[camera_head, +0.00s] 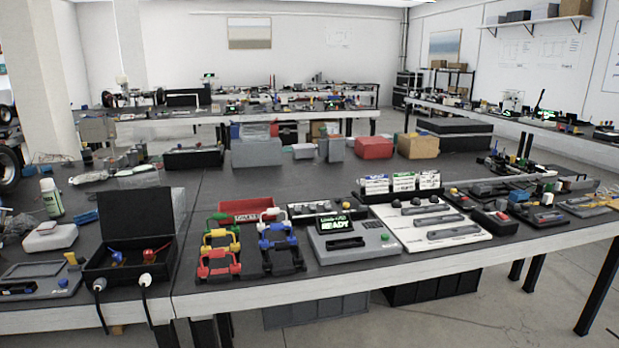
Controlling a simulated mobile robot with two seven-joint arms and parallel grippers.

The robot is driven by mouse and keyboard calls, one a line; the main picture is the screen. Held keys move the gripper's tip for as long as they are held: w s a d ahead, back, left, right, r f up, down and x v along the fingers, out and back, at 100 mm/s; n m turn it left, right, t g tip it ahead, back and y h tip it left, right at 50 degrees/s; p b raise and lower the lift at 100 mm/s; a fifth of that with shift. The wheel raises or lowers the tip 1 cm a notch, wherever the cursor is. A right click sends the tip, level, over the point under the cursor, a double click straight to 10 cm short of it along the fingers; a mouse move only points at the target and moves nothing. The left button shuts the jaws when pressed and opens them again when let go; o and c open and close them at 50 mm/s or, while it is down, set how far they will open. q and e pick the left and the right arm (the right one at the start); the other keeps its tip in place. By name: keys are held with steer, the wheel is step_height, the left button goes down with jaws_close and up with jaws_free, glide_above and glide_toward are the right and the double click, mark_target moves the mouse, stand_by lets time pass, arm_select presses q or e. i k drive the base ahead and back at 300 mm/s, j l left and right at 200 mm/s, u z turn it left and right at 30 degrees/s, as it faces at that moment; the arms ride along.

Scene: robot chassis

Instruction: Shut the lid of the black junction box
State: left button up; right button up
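The black junction box (125,262) sits near the front edge of the dark table, left of the picture's centre. Its lid (139,215) is open and stands roughly upright at the back of the box. Small blue and red parts show inside the box. Two cables with pale connectors hang from its front side over the table edge. Neither of my grippers shows in the head view.
Colored clamp-like tools (220,250) and a grey device with a lit "READY" screen (346,240) stand right of the box. A grey tray (40,281) lies to its left, with a green-and-white bottle (51,198) further back. Bare tabletop (200,195) shows behind.

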mark_target(148, 211)
steer(key=j+z, duration=0.15)
steer(key=j, duration=0.4)
steer(key=k+j+z, duration=0.15)
steer(key=j, duration=0.4)
steer(key=j+z, duration=0.1)
steer(key=j, duration=0.45)
steer(key=k+j+z, duration=0.15)
steer(key=j, duration=0.4)
